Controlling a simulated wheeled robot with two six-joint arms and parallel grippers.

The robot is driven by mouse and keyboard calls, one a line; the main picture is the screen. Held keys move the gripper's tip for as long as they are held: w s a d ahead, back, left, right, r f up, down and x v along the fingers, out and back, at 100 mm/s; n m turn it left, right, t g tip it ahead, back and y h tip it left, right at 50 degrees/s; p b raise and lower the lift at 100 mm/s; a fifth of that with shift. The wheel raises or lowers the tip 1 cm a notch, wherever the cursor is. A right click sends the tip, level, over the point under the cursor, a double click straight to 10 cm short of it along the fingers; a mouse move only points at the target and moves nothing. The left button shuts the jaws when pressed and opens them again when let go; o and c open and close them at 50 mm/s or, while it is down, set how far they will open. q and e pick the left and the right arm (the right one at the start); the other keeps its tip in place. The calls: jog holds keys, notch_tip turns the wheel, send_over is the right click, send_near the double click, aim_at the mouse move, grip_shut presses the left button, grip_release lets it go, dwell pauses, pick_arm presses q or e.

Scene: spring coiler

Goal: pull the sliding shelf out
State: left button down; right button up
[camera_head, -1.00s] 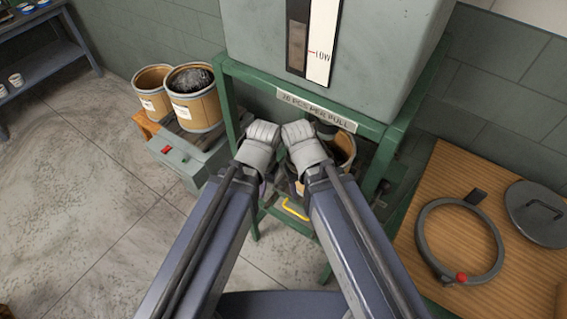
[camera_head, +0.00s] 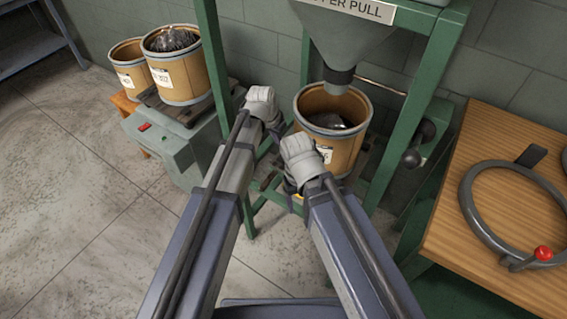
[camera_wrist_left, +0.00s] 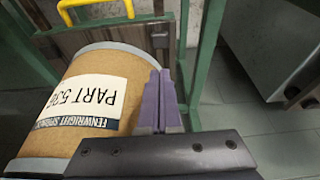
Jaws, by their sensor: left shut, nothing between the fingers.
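The sliding shelf (camera_wrist_left: 125,40) shows in the left wrist view as a worn wooden board with a yellow handle (camera_wrist_left: 95,10) on its edge. In the head view only a bit of the yellow handle shows beside my right gripper; most of the shelf is hidden. A brown drum (camera_head: 345,150) stands on it, under the hopper spout. My left gripper (camera_head: 262,103) is left of the drum, beside the green frame. In the left wrist view its purple fingers (camera_wrist_left: 160,100) are shut and empty, close beside the drum. My right gripper (camera_head: 299,158) is before the drum; its fingers are unclear.
Green frame posts (camera_head: 403,110) stand either side of the drum. A grey-green box (camera_head: 175,140) and two more drums (camera_head: 172,70) are at left. A wooden table (camera_head: 500,230) with a ring clamp is at right. The floor at front left is clear.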

pick_arm(q)
jog(key=shift+w+f+b, duration=0.3)
jog(key=shift+w+f, duration=0.35)
pick_arm(e)
jog(key=shift+f, duration=0.7)
pick_arm(q)
jog(key=shift+f, duration=0.1)
pick_arm(e)
jog(key=shift+f, duration=0.1)
pick_arm(q)
jog(key=b+x, duration=0.9)
jog(key=x, duration=0.1)
jog(key=shift+w+d, duration=0.1)
jog(key=shift+d, duration=0.05)
pick_arm(e)
notch_tip(320, 180, down, 9)
jog(key=shift+f, duration=0.15)
